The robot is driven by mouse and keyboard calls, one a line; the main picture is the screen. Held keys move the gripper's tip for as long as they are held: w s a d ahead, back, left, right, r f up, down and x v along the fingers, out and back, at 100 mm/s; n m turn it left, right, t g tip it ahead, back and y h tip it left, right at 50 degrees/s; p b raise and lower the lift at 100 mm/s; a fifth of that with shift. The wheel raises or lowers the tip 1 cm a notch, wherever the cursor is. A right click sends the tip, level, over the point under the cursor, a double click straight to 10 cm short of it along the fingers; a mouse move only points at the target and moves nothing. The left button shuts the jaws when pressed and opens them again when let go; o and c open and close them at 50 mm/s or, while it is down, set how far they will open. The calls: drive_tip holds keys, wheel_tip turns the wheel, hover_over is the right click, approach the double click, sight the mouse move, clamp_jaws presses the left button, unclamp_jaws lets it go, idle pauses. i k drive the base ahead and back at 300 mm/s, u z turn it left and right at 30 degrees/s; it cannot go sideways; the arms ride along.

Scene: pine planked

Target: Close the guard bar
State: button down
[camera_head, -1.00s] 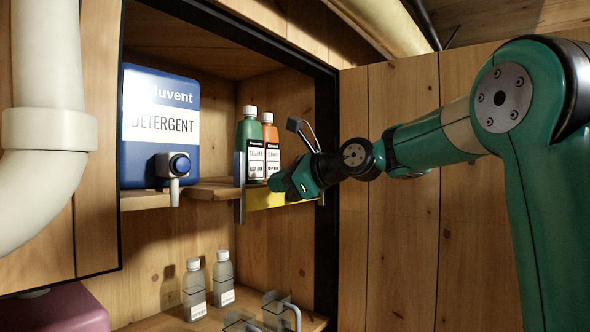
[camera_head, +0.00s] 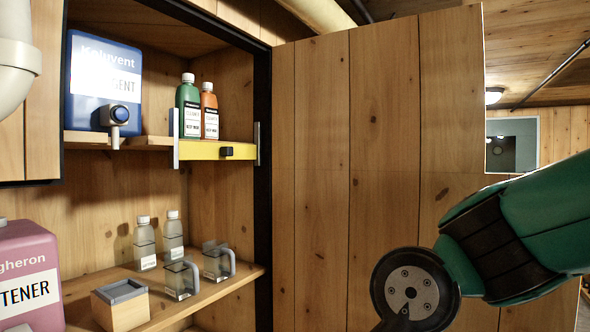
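The yellow guard bar (camera_head: 204,151) lies level along the upper shelf's front edge at its right part. It spans between a grey upright post (camera_head: 176,139) on its left and another grey post (camera_head: 257,144) on its right. A small black knob (camera_head: 227,152) sits on its face. A green bottle (camera_head: 188,108) and an orange bottle (camera_head: 209,114) stand behind it. My arm is at the lower right, well away from the bar; its fingers are out of view below the picture's edge.
A blue detergent container (camera_head: 104,70) with a tap stands left on the upper shelf. Bottles, clear jugs (camera_head: 182,278) and a small box (camera_head: 120,305) stand on the lower shelf. A pink container (camera_head: 27,270) is at far left. The open wooden door (camera_head: 375,150) stands right of the cupboard.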

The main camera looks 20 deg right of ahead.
sight(188, 150)
drive_tip(key=u, duration=0.25)
drive_tip(key=k, duration=0.2)
drive_tip(key=z, duration=1.25)
drive_tip(key=i, duration=0.7)
drive_tip(key=u, duration=0.85)
drive_tip(key=i, duration=0.5)
drive_tip(key=u, duration=0.6)
